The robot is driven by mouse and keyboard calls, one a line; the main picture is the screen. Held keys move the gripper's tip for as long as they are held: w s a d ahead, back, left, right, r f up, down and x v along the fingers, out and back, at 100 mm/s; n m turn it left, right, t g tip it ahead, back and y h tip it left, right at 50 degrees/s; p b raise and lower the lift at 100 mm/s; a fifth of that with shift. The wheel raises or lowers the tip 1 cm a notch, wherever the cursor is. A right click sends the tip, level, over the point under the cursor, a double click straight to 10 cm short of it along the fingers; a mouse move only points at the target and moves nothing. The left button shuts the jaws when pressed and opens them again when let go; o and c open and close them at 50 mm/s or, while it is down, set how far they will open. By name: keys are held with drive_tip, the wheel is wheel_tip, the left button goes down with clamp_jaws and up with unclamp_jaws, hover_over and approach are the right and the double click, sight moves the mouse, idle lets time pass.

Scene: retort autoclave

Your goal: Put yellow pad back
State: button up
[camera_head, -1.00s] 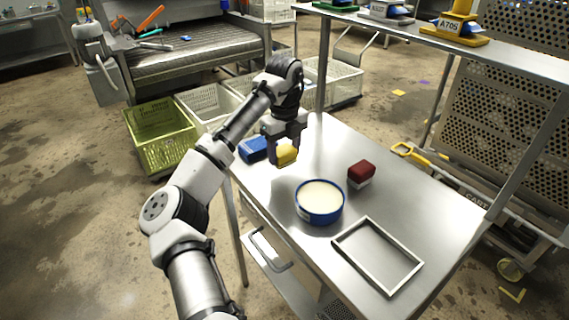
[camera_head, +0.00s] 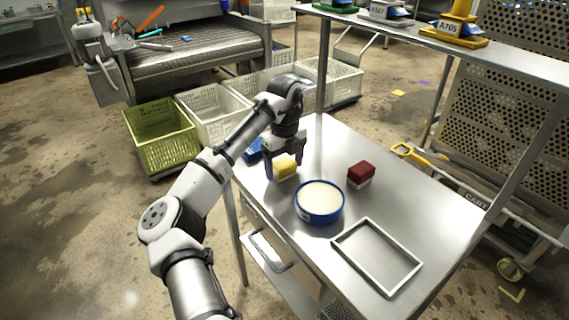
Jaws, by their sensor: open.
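The yellow pad (camera_head: 285,169) is a small block on the steel table (camera_head: 410,205), near its left edge. My gripper (camera_head: 284,172) is open and pointing down over the pad, with its fingers at the pad's two sides. I cannot tell whether the fingers touch it. A blue block (camera_head: 253,150) lies behind it, partly hidden by my arm. A red pad (camera_head: 361,172) with a pale lower layer sits to the right.
A blue round tub (camera_head: 319,203) with pale contents stands just in front of the yellow pad. An empty rectangular frame (camera_head: 376,256) lies at the table's front right. A raised shelf (camera_head: 500,55) runs along the back. Crates (camera_head: 160,135) stand on the floor at left.

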sight(285, 163)
wheel_tip(285, 163, up, 12)
idle(0.5)
drive_tip(key=shift+d, duration=0.1)
